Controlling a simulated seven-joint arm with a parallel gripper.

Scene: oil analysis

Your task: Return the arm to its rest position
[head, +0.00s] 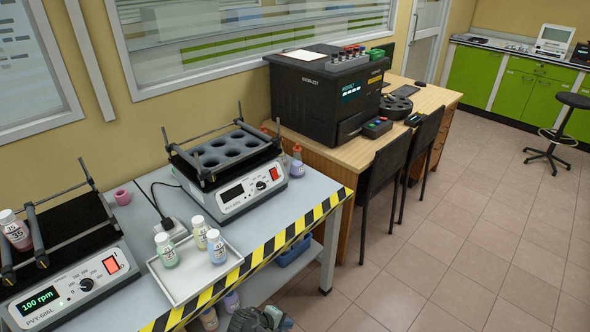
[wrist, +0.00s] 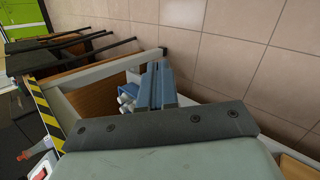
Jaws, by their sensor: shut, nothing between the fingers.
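My gripper (wrist: 162,84) is in the wrist view, its two blue-grey fingers together with nothing between them. It hangs in the air over the floor side of the striped table, apart from anything I can make out. Behind the fingers is a blue bin with white-capped bottles (wrist: 127,103). In the head view, a dark grey piece, seemingly part of my arm, shows at the bottom edge in front of the table; the fingers cannot be made out there.
A grey table (head: 327,196) with a striped edge holds a shaker reading 100 rpm (head: 72,281) with a bottle (head: 15,232), a second shaker (head: 238,193) with empty holes, and a tray (head: 178,286) with three bottles. Chairs (head: 384,172) stand by the wooden desk (head: 432,98).

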